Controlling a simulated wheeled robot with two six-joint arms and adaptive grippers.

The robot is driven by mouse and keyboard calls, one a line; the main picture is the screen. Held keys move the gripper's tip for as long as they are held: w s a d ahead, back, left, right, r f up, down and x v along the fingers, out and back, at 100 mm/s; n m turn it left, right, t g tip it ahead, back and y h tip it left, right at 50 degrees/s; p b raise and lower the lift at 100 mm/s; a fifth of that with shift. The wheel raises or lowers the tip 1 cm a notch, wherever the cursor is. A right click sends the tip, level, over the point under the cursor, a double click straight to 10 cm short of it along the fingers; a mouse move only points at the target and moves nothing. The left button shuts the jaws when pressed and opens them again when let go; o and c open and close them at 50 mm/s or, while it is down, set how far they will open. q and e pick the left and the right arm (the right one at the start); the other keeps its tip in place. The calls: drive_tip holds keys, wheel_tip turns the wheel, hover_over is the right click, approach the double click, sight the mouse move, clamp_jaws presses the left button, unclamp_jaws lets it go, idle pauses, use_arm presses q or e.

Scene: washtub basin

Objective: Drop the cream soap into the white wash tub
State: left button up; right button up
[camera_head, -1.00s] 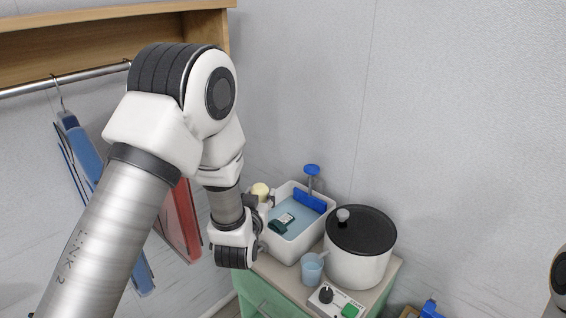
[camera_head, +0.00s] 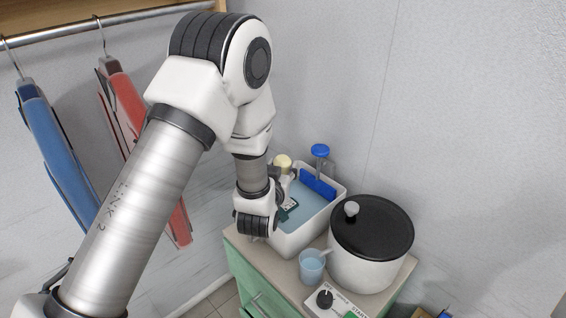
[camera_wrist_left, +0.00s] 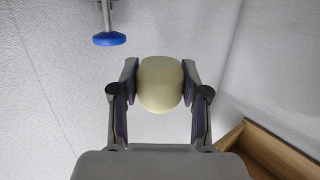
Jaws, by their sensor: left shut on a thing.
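The cream soap (camera_wrist_left: 160,84) is a rounded pale block between the two fingers of my left gripper (camera_wrist_left: 160,88) in the left wrist view. The fingers are shut on it from both sides. In the head view the soap (camera_head: 283,161) shows at the upper left end of the white wash tub (camera_head: 298,241). My left gripper (camera_head: 279,177) is at the tub's left side, partly hidden by its own wrist. The tub holds blue water and a dark green item (camera_head: 288,209), partly covered by the gripper. My right gripper does not show.
A control box (camera_head: 335,304) is at the front. Clothes hang at the left.

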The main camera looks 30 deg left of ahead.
use_arm(q)
drive_tip(key=shift+w+f, duration=0.3)
drive_tip(key=shift+f, duration=0.65)
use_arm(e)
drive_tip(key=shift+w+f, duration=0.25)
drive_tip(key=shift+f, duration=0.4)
use_arm(q)
drive_tip(key=shift+r, duration=0.1)
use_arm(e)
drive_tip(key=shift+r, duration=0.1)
use_arm(q)
drive_tip(key=o, duration=1.2)
drive_tip(key=shift+s+r, duration=0.1)
drive_tip(key=shift+s, duration=0.15)
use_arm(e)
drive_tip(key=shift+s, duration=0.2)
use_arm(q)
drive_tip(key=shift+w, duration=0.1)
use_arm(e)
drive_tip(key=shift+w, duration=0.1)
use_arm(q)
drive_tip(key=v, duration=0.7)
drive_tip(key=shift+s+d, duration=0.15)
drive_tip(key=shift+s, duration=0.1)
